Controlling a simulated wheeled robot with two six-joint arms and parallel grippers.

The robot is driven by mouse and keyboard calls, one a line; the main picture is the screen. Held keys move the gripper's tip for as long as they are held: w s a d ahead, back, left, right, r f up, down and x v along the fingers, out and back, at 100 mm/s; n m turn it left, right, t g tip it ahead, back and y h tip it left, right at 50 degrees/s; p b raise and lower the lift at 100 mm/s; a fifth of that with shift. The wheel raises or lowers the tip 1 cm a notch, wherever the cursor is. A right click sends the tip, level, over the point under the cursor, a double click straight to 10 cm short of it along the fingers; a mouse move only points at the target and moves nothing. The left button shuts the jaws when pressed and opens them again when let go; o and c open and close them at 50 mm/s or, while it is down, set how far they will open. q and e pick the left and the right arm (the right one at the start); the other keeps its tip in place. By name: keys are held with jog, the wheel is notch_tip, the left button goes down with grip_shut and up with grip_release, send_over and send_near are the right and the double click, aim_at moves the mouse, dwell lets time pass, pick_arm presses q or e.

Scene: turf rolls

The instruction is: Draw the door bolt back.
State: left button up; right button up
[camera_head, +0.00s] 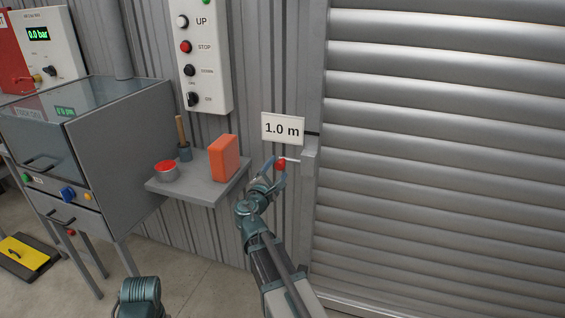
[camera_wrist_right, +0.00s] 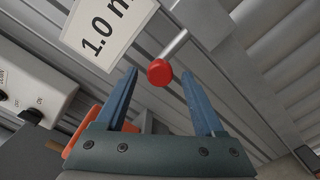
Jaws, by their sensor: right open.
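The door bolt has a red knob (camera_head: 281,164) on a short metal rod, set in a grey bracket (camera_head: 310,157) at the left edge of the roller door (camera_head: 440,150). My right gripper (camera_head: 270,170) is at the knob and open. In the right wrist view the red knob (camera_wrist_right: 160,72) shows between the two blue fingers (camera_wrist_right: 158,90), near their tips, with a gap on each side. The rod (camera_wrist_right: 176,45) runs up and right to the bracket (camera_wrist_right: 205,20). My left arm (camera_head: 140,297) shows only in part at the bottom; its gripper cannot be made out.
A sign reading 1.0 m (camera_head: 283,129) hangs just above the knob. A shelf (camera_head: 205,188) to the left holds an orange block (camera_head: 224,158), a red-topped tin (camera_head: 166,172) and a brush in a pot (camera_head: 184,150). A control box (camera_head: 205,60) is above it.

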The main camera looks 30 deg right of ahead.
aim_at(282, 161)
jog(key=x, duration=0.5)
jog(key=shift+w+d, duration=0.3)
grip_shut()
dwell(1.2)
